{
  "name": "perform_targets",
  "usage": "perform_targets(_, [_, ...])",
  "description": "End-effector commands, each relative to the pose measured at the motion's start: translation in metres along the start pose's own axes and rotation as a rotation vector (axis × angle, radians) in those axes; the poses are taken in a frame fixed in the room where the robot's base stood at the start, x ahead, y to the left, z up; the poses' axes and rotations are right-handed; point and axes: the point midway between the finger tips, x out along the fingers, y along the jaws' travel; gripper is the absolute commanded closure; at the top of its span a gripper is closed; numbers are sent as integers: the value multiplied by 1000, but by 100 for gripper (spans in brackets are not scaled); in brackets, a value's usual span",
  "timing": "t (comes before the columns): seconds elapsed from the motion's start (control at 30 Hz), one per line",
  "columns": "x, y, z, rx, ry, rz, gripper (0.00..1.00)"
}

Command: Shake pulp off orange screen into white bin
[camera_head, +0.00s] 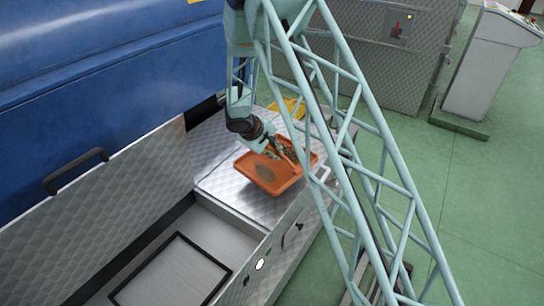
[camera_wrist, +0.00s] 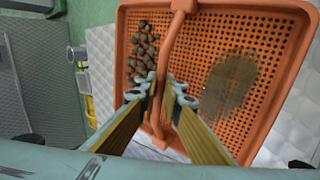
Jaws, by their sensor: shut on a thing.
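The orange screen (camera_head: 268,172) is a shallow perforated tray with a raised rim and a bar handle across its middle. It fills the upper right of the wrist view (camera_wrist: 222,40). Brown lumps of pulp (camera_wrist: 146,48) lie on its left part there, and a flat olive-brown patch (camera_wrist: 230,84) covers holes on its right. My gripper (camera_wrist: 169,92) has its two fingers closed around the handle; in the head view it (camera_head: 277,147) is over the screen. I cannot tell whether the screen rests on the metal deck or hangs just above it. I see no white bin.
The patterned metal deck (camera_head: 218,158) lies around the screen. A recessed trough with a black frame (camera_head: 172,275) opens at the lower left, beside an upright metal panel with a black handle (camera_head: 75,171). A blue machine (camera_head: 90,65) stands behind. Green floor (camera_head: 460,200) is clear at right.

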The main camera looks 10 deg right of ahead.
Motion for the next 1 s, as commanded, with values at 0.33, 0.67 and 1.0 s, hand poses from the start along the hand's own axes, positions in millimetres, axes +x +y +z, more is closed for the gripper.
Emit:
perform_targets(0.33, [-53,19,52,227,-149,0,100])
perform_targets(0.67, [-112,13,111,454,-302,-1,100])
perform_targets(1.0, [-132,5,128,524,-349,-1,100])
